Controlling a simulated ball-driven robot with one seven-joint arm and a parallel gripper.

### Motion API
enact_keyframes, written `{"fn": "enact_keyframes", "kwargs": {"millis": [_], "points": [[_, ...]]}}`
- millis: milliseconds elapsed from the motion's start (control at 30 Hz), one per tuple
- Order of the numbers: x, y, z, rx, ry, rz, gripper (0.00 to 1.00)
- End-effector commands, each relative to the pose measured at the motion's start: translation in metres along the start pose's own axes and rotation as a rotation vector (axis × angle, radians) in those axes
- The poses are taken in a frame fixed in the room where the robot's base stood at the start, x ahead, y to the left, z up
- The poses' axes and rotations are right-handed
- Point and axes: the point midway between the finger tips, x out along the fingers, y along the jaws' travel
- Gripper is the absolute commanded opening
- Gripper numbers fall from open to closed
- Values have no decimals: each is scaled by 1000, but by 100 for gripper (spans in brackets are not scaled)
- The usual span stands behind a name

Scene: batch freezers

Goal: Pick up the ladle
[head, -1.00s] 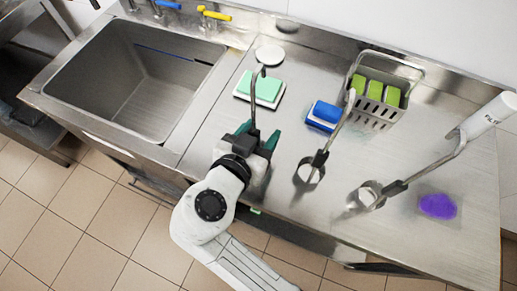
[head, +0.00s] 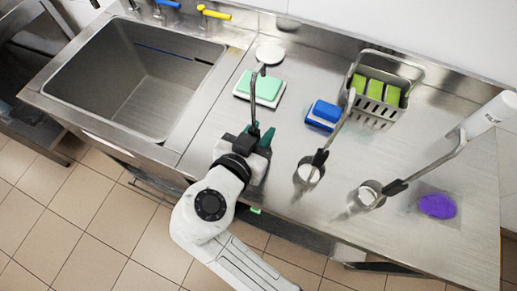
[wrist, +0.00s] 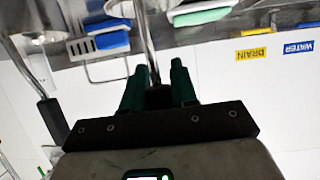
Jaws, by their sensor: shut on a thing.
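A ladle (head: 254,98) with a thin hooked metal handle stands out of my gripper (head: 259,140) on the steel counter. My gripper is shut on the ladle at the dark part of its handle. The handle also shows between the green fingers (wrist: 158,88) in the wrist view, as a metal rod (wrist: 148,45).
A green-and-white sponge (head: 260,88), a blue sponge (head: 324,115) and a grey basket (head: 373,112) of green sponges are behind. A white bottle (head: 488,115) and a purple cloth-like item (head: 437,206) are at right. The sink (head: 140,85) is left.

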Motion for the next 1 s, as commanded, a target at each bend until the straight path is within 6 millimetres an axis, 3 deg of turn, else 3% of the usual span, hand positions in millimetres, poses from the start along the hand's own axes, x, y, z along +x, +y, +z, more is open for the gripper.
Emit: {"fn": "enact_keyframes", "kwargs": {"millis": [367, 533, 800, 1000], "points": [[-3, 0, -7, 5, 2, -1, 0], [-11, -1, -29, 9, 3, -3, 0], [-60, 40, -72, 9, 2, -4, 0], [-93, 79, -80, 3, 0, -4, 0]]}}
